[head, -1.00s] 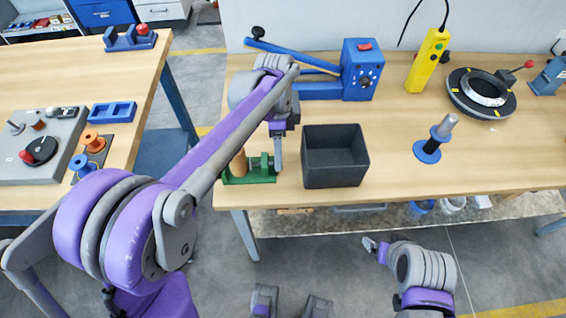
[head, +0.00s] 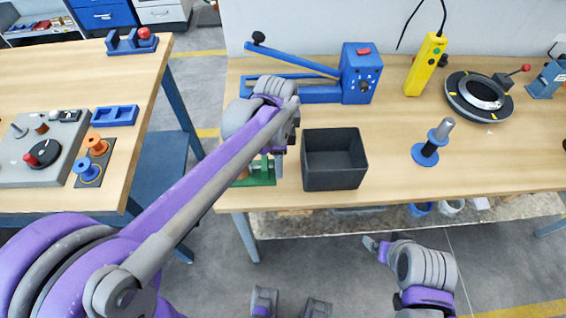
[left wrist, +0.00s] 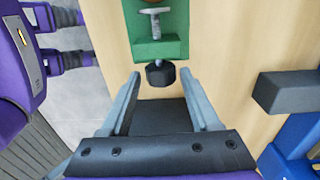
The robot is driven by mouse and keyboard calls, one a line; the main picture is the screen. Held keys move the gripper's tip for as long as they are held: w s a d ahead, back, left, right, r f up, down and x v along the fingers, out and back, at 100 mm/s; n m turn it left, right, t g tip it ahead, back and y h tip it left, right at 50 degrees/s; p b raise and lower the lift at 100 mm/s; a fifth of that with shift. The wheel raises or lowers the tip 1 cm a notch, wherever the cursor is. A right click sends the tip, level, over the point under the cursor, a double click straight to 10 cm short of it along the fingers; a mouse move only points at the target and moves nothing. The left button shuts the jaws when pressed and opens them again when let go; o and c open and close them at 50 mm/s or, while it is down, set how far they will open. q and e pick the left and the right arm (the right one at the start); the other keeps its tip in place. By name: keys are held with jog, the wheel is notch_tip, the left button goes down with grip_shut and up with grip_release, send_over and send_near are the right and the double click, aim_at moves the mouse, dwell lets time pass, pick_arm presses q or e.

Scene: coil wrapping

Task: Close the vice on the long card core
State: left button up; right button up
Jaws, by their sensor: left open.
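The green vice (head: 262,178) sits at the front left of the right-hand bench, mostly hidden by my left arm. In the left wrist view, its green body (left wrist: 160,47) shows at the top, with a metal screw and a black knob (left wrist: 160,74) facing me. A brown edge (left wrist: 150,3) at the top is probably the card core, mostly cut off. My left gripper (left wrist: 162,88) is open, its fingers on either side of the knob's line; I cannot tell if they touch it. My right gripper (head: 372,245) is low in front of the bench, its jaws unclear.
A black bin (head: 335,183) stands just right of the vice. A blue lever device (head: 358,75) stands behind. A blue spool stand (head: 425,155), a yellow tester (head: 427,65) and a black ring (head: 452,98) are farther right. Bench between is clear.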

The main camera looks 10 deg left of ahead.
pick_arm(q)
jog(key=shift+s+d+t, duration=0.1)
jog(key=shift+s+t, duration=0.1)
jog(key=shift+t, duration=0.5)
jog(key=shift+s+t+y, duration=0.25)
jog(key=shift+t+y, duration=0.35)
jog(key=shift+t, duration=0.5)
jog(key=shift+w+f, duration=0.1)
jog(key=shift+s+d+f+t, duration=0.2)
jog(key=shift+s+t, duration=0.1)
jog(key=shift+t, duration=0.7)
jog(key=shift+s+t+y, duration=0.2)
jog(key=shift+t+y, duration=0.3)
jog(key=shift+t, duration=0.3)
jog(key=shift+w+a, duration=0.15)
